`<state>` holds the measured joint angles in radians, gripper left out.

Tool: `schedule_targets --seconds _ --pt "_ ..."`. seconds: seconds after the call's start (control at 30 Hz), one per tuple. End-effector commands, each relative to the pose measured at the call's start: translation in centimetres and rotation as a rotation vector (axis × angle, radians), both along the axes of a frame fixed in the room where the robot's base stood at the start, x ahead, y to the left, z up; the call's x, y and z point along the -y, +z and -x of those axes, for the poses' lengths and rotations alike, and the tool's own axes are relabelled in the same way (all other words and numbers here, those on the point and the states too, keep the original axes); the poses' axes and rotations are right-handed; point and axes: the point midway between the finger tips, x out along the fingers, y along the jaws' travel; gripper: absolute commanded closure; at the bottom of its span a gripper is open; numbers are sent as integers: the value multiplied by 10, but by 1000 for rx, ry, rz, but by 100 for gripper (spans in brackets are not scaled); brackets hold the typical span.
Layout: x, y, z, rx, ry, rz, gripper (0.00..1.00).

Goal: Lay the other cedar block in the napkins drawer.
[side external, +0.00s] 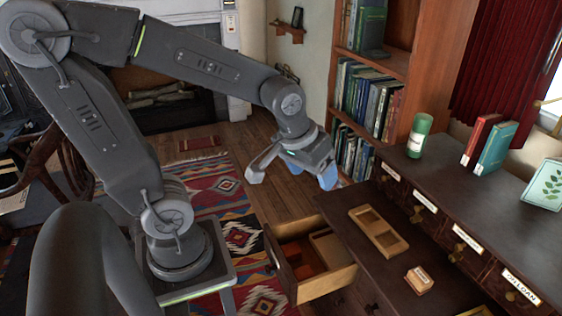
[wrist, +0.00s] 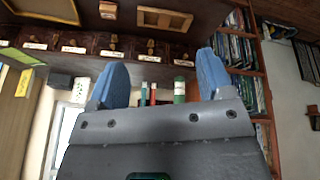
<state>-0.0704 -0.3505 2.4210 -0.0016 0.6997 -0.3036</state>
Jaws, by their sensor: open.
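My gripper (side external: 291,177) is open and empty, with blue fingertips, in the air behind and above an open drawer; it also shows in the wrist view (wrist: 157,80). The open drawer (side external: 328,284) has pale wooden walls, a reddish interior and a tan box-like piece inside; no napkins label can be read on it. A small orange-brown block with a pale label (side external: 419,281) lies on the dark desk surface. It seems to show at the top of the wrist view (wrist: 108,9). I cannot tell surely whether it is cedar.
Behind is a row of labelled small drawers (side external: 425,200), with a green can (side external: 419,136) and books (side external: 496,148) on top. A bookcase (side external: 375,65) stands behind. A pale wooden edge (side external: 475,311) shows at bottom right.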

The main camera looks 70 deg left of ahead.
Motion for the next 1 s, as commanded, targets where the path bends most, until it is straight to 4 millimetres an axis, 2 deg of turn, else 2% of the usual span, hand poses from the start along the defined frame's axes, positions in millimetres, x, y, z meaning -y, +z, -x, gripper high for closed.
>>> schedule_targets --seconds 0.03,0.1,0.2,0.33,0.5,1.0 --pt "5 15 14 34 -66 -23 26" --pt "10 29 31 60 -151 -54 26" --pt "15 41 52 88 -249 -92 26" --pt "18 49 68 109 -325 -124 26" --pt "19 51 74 114 -352 -134 26" --pt "19 51 73 115 -347 -133 26"
